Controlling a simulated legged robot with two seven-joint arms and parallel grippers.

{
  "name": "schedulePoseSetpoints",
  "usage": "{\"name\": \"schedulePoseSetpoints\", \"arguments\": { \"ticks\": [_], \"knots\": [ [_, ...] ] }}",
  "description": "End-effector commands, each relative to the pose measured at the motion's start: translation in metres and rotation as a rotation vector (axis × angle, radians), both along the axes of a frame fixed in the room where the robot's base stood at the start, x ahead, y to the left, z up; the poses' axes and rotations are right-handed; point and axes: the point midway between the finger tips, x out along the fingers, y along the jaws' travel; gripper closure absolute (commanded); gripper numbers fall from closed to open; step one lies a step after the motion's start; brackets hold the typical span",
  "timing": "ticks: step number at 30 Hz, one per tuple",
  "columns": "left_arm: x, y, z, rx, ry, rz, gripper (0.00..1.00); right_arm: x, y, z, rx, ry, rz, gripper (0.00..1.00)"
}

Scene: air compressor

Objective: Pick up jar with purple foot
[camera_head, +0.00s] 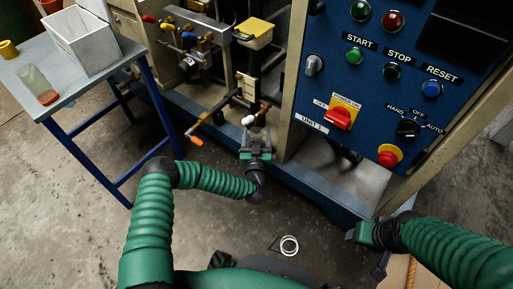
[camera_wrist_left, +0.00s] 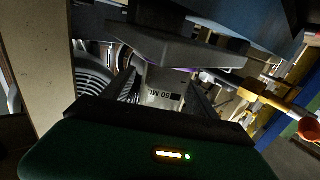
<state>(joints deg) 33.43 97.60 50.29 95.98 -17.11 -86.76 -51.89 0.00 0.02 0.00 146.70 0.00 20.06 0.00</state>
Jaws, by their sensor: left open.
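In the left wrist view, a pale jar marked 50 ML (camera_wrist_left: 162,96) shows between the fingers of my left gripper. The label reads upside down. A wide grey foot (camera_wrist_left: 175,48) with a thin purple edge joins it. My left gripper (camera_head: 257,137) is open at the compressor's lower front in the head view; its fingers stand either side of the jar. Whether they touch it I cannot tell. In the head view the jar is not clearly made out. My right gripper (camera_head: 362,234) is low at the right, apart from the jar; its jaws are unclear.
A blue control panel (camera_head: 325,68) stands at the right. Pipes with coloured valve handles and an orange-tipped lever (camera_head: 196,141) are near my left gripper. A table (camera_head: 120,60) at the left bears a white bin (camera_head: 88,52) and a clear container with red contents (camera_head: 37,84).

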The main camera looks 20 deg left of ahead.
Motion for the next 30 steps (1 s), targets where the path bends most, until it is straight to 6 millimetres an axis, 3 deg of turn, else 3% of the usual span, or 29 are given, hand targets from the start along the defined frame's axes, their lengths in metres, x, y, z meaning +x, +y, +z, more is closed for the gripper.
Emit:
{"name": "schedulePoseSetpoints", "arguments": {
  "ticks": [8,23,30],
  "knots": [
    [0.0053,0.0012,0.0018,0.001,0.0,-0.001,0.34,0.0003,0.0,-0.0027,0.0,-0.001,0.0,0.33],
    [0.0049,0.001,0.0013,0.001,0.0,-0.001,0.99,0.0002,0.0,-0.0027,0.0,-0.001,0.0,0.33],
    [0.0049,0.001,0.0024,0.001,0.0,-0.001,1.0,0.0002,0.0,-0.0018,0.0,-0.001,0.0,0.33]
  ]
}}
